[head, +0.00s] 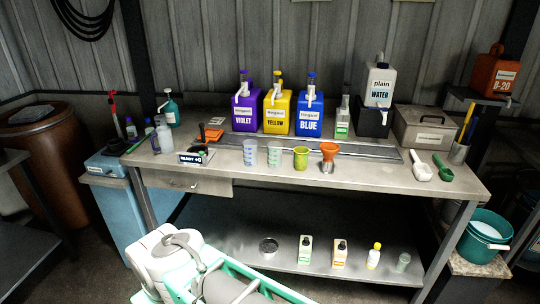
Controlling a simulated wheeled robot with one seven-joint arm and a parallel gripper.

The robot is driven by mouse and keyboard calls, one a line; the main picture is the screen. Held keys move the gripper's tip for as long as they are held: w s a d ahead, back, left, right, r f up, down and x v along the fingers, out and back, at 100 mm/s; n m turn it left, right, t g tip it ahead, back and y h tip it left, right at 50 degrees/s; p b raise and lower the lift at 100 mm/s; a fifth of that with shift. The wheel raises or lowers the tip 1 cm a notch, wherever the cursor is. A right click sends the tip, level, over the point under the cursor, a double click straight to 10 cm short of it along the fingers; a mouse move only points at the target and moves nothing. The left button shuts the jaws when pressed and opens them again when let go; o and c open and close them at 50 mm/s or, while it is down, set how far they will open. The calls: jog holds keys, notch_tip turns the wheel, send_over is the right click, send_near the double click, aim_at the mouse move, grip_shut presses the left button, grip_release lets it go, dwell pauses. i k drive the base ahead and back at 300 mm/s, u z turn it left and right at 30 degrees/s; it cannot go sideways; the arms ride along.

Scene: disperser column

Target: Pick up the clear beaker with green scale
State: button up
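Two clear beakers stand upright side by side near the front of the metal workbench. The right one, the clear beaker with green scale (274,154), has greenish markings. The left one, a clear beaker (250,153), has markings that look bluish. A yellow-green cup (301,158) stands just right of the green-scale beaker, with a small gap. My arm shows at the bottom of the head view, white and mint green, low in front of the bench. My gripper's fingers are not in view.
An orange funnel-topped vessel (328,158) stands right of the cup. Violet (243,115), yellow (278,113) and blue (310,115) containers stand behind. A small sign (191,158) sits left of the beakers. Bare bench top (370,174) lies to the right. The lower shelf holds several bottles.

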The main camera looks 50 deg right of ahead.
aim_at(275, 155)
jog(key=z, duration=0.6)
jog(key=i, duration=0.95)
jog(key=z, duration=0.25)
